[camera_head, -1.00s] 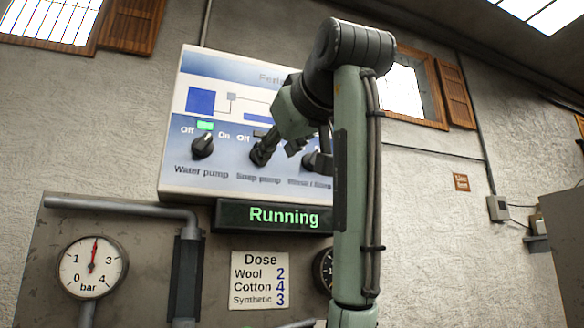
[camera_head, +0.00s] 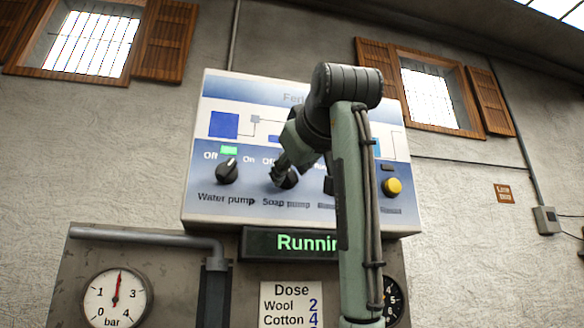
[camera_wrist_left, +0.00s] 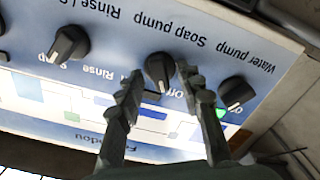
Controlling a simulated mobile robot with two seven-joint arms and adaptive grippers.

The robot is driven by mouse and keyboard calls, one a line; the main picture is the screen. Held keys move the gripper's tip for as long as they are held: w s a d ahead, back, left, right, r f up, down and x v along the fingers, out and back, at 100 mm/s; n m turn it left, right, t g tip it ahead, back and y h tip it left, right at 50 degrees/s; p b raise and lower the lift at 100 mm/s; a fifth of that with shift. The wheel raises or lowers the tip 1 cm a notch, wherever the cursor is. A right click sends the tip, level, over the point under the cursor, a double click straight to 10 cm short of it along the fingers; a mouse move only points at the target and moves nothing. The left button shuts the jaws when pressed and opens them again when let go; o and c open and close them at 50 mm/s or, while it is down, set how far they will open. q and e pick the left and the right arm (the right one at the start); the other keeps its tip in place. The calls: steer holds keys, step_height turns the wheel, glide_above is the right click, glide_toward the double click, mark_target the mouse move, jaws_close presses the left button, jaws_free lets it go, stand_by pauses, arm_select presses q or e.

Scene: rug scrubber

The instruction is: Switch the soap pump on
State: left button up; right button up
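The soap pump knob (camera_head: 289,181) is a black rotary knob on the wall panel (camera_head: 300,217), partly hidden by my gripper in the head view. My left gripper (camera_head: 281,172) is in front of it. In the left wrist view, which shows the panel upside down, the soap pump knob (camera_wrist_left: 160,70) lies between the fingertips of the open left gripper (camera_wrist_left: 158,72). The right-hand finger is very near the knob; a gap shows at the left-hand one. Whether they touch it, I cannot tell. No lit lamp shows at this knob. My right gripper is not in view.
The water pump knob (camera_head: 228,171), with a lit green lamp (camera_head: 229,150), is close on the left. The rinse knob (camera_wrist_left: 69,43) is on the other side. A yellow button (camera_head: 392,187) is at the panel's right. A display (camera_head: 262,243) below reads "Running", partly covered by my arm.

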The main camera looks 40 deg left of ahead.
arm_select(q)
steer(key=shift+c, duration=0.3)
jaws_close()
steer(key=shift+m, duration=0.3)
steer(key=m+b, duration=0.1)
steer(key=m, duration=0.3)
steer(key=shift+m+b, duration=0.3)
steer(key=m+b, duration=0.1)
steer(key=m, duration=0.3)
steer(key=shift+m+b, duration=0.4)
steer(key=shift+m, duration=0.9)
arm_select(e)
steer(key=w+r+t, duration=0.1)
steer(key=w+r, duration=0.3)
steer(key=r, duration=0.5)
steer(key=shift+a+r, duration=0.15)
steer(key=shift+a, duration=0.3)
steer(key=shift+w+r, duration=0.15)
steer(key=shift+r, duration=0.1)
